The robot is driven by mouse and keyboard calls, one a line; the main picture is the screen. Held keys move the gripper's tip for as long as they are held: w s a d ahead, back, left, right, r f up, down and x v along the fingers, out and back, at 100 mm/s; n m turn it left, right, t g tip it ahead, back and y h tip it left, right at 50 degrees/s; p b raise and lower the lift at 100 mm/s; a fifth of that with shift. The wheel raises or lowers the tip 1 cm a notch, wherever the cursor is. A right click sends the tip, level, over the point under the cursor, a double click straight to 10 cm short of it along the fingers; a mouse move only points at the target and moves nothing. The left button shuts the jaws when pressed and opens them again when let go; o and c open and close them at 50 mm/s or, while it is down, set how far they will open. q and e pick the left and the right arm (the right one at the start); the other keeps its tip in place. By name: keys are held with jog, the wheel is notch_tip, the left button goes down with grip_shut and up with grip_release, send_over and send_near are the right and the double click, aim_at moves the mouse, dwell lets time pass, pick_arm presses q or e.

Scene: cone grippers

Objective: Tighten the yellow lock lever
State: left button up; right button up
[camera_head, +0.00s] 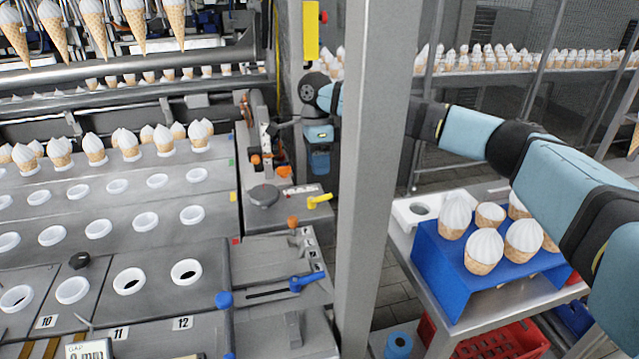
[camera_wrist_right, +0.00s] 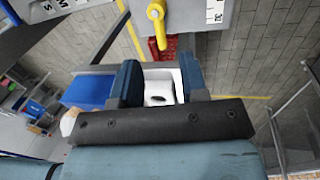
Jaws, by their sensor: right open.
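The yellow lock lever (camera_head: 318,200) sits at the right edge of the machine's grey panel, beside a plate with markings. In the right wrist view the yellow lever (camera_wrist_right: 157,24) hangs from a grey plate, ahead of the fingers and roughly centred between them. My right gripper (camera_head: 320,161) points down behind and above the lever, apart from it. Its two blue fingers also show in the right wrist view (camera_wrist_right: 158,76), open with nothing held between them. The grey post hides part of my right arm. My left gripper is in neither view.
A grey vertical post (camera_head: 366,180) stands just right of the lever. A blue stand (camera_head: 440,262) with several cones stands at right under my arm.

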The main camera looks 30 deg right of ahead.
notch_tip(320, 180, up, 6)
jog(key=w, duration=0.1)
jog(key=shift+d, duration=0.15)
dwell(0.5)
